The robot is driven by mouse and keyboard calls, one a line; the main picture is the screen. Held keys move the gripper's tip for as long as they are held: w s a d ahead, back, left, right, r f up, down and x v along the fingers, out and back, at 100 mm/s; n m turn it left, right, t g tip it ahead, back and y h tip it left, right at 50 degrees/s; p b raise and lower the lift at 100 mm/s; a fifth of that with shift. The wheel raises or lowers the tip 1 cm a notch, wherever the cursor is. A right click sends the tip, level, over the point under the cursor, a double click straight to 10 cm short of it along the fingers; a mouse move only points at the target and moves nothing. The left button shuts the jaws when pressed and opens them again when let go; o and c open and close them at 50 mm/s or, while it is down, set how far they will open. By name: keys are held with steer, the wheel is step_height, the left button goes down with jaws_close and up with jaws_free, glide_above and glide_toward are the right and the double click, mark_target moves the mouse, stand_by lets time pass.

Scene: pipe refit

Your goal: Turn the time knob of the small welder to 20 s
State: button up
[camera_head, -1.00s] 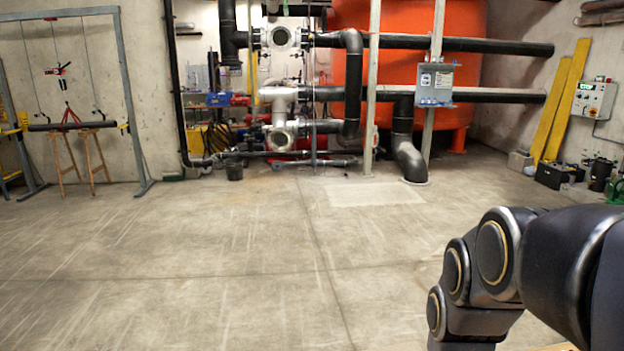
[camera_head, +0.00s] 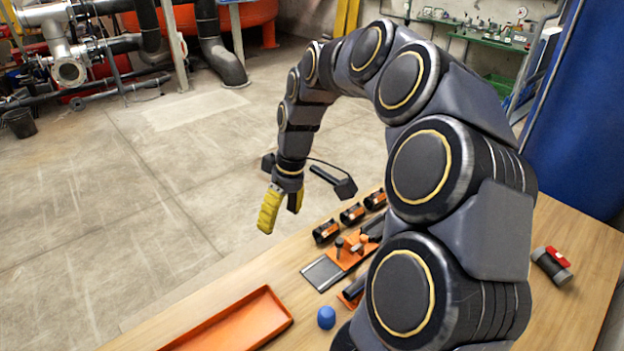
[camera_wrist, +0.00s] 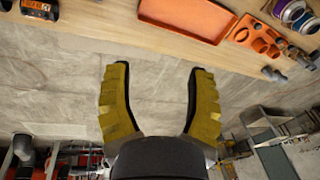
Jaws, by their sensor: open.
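My gripper (camera_head: 280,221) hangs fingers down at the far edge of the wooden table, in the left-centre of the head view. Its yellow fingers are apart with nothing between them; the wrist view (camera_wrist: 160,70) shows the same. I cannot pick out the small welder or its time knob for certain in either view. Several black-and-orange units (camera_head: 326,232) stand in a row on the table, just right of my gripper and apart from it. One such unit is cut off at the top left of the wrist view (camera_wrist: 38,9). My arm hides part of the table.
The wooden table (camera_head: 580,230) carries an orange tray (camera_head: 240,322), an orange clamp fixture (camera_head: 352,250), a blue cap (camera_head: 326,317) and a grey-and-red cylinder (camera_head: 552,264). A blue tank (camera_head: 580,110) stands at right. Bare floor (camera_head: 130,210) lies beyond the table.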

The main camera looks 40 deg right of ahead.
steer(key=s+d+f+m+h, duration=0.1)
steer(key=d+f, duration=0.3)
steer(key=d, duration=0.6)
steer(key=s+d+f+m, duration=0.1)
steer(key=d+f, duration=0.4)
steer(key=d, duration=0.4)
steer(key=shift+m+g+h, duration=0.5)
steer(key=shift+m+h, duration=0.1)
steer(key=s+d+f, duration=0.2)
steer(key=s+d, duration=0.2)
steer(key=s+d+f, duration=0.2)
steer(key=s+d, duration=0.1)
steer(key=s, duration=0.1)
steer(key=s+d+f, duration=0.3)
steer(key=s+d, duration=0.1)
steer(key=shift+d, duration=0.35)
step_height(320, 180, down, 6)
steer(key=shift+r, duration=0.1)
steer(key=shift+w+f, duration=0.1)
steer(key=shift+f, duration=0.65)
jaws_close()
